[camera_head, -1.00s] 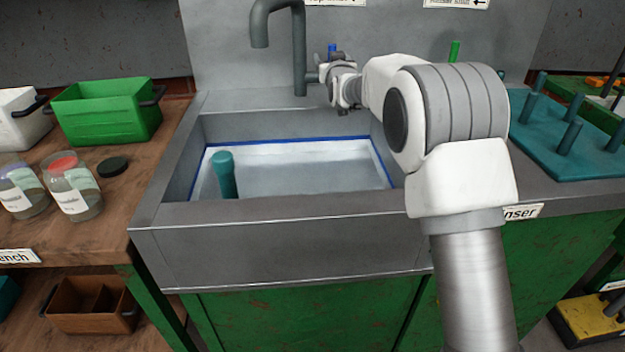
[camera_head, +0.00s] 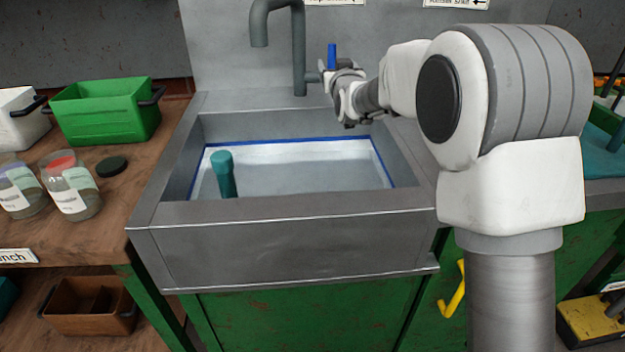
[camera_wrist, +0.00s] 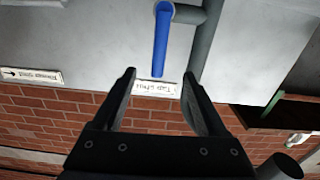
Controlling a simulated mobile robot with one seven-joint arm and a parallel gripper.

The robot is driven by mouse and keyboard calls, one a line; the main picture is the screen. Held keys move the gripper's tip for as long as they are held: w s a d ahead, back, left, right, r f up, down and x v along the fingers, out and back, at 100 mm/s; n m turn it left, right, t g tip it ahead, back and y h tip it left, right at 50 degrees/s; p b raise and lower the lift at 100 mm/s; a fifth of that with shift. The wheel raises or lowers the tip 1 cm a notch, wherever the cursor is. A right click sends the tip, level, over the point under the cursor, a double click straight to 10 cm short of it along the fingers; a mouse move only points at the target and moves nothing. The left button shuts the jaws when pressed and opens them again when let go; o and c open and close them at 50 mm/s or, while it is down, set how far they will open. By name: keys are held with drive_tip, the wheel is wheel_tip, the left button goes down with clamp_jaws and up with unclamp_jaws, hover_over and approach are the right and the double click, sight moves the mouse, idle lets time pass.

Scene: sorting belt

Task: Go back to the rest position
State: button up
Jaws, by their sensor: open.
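My gripper (camera_head: 346,98) is beside the grey tap (camera_head: 299,50), over the back edge of the sink, small and partly hidden by its own wrist in the head view. In the wrist view my gripper (camera_wrist: 160,76) is open, its two black fingers apart with nothing held. The tap's blue lever (camera_head: 332,57) stands upright just behind my gripper. In the wrist view the blue lever (camera_wrist: 161,42) shows ahead, beyond the gap between the fingertips; I cannot tell the exact distance.
The steel sink (camera_head: 290,215) holds a white, blue-rimmed basin with a teal bottle-like piece (camera_head: 224,175) standing in it. A green crate (camera_head: 105,118) and jars stand on the left bench. A teal peg board (camera_head: 603,160) is partly hidden behind my arm at right.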

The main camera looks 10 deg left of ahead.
drive_tip(key=shift+s+d, duration=0.15)
drive_tip(key=shift+s, duration=0.5)
drive_tip(key=shift+d, duration=0.1)
drive_tip(key=s+d+f+g+h, duration=0.1)
drive_tip(key=s+d+g, duration=0.1)
drive_tip(key=s+d, duration=0.4)
drive_tip(key=s+d+m+g+h, duration=0.1)
drive_tip(key=s+d+g, duration=0.2)
drive_tip(key=s, duration=1.1)
drive_tip(key=s+d+f+m+g+h, duration=0.1)
drive_tip(key=s+d+g, duration=0.2)
drive_tip(key=s+d, duration=0.7)
drive_tip(key=shift+f+h, duration=0.3)
drive_tip(key=shift+h, duration=0.1)
drive_tip(key=s+d+f+m+g+h, duration=0.1)
drive_tip(key=s+d+f+g, duration=0.15)
drive_tip(key=s, duration=0.55)
drive_tip(key=s+d+f+g, duration=0.15)
drive_tip(key=s+f, duration=0.25)
drive_tip(key=s, duration=0.5)
wheel_tip(320, 180, up, 29)
drive_tip(key=w+p, duration=0.1)
drive_tip(key=p, duration=2.7)
drive_tip(key=shift+f+p, duration=0.2)
drive_tip(key=shift+p, duration=0.1)
